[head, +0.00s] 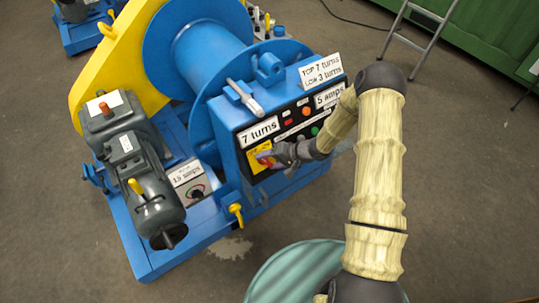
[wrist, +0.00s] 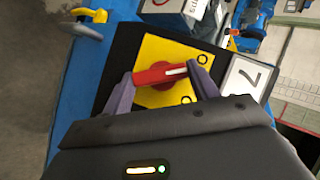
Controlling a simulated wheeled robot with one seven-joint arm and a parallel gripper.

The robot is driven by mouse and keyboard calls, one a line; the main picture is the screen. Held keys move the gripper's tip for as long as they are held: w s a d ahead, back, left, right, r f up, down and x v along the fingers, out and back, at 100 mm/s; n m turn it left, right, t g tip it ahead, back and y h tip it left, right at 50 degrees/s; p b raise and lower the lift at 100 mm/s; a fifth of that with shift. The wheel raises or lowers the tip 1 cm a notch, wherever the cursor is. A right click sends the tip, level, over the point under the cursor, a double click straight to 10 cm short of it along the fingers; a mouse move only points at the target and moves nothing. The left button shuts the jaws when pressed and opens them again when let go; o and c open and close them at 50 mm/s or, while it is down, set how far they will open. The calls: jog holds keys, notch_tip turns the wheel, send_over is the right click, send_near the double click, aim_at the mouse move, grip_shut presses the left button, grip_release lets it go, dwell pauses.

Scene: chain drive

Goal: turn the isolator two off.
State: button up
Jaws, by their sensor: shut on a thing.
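A red rotary handle (wrist: 152,76) sits on a yellow plate (wrist: 175,52) on the black front panel. It is the only isolator-like switch I can make out; no "two" label is readable. In the wrist view the handle lies nearly level, slightly raised to the right, with a white mark toward its right end. My gripper (wrist: 163,88) is shut on the handle, one finger at each end. In the head view my gripper (head: 272,160) reaches the yellow plate (head: 258,150) from the right and hides part of the handle.
The panel is on a blue winch frame (head: 225,120) with a lever (head: 244,97), buttons and labels such as "7 turns" and "5 amps". A grey motor (head: 135,150) and a small dial box (head: 190,190) stand left. A ladder (head: 420,45) is at the back right.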

jog(key=shift+s+n+h+p, duration=0.15)
jog(key=shift+n+h+p, duration=0.6)
jog(key=shift+n, duration=0.35)
jog(key=shift+f, duration=0.1)
jog(key=o, duration=1)
jog(key=shift+a, duration=0.1)
jog(key=shift+r+h, duration=0.25)
jog(key=shift+d+r, duration=0.25)
jog(key=shift+d, duration=0.05)
jog(key=p+v, duration=0.2)
jog(key=v, duration=1.4)
jog(key=shift+s+d, duration=0.1)
jog(key=shift+d, duration=0.15)
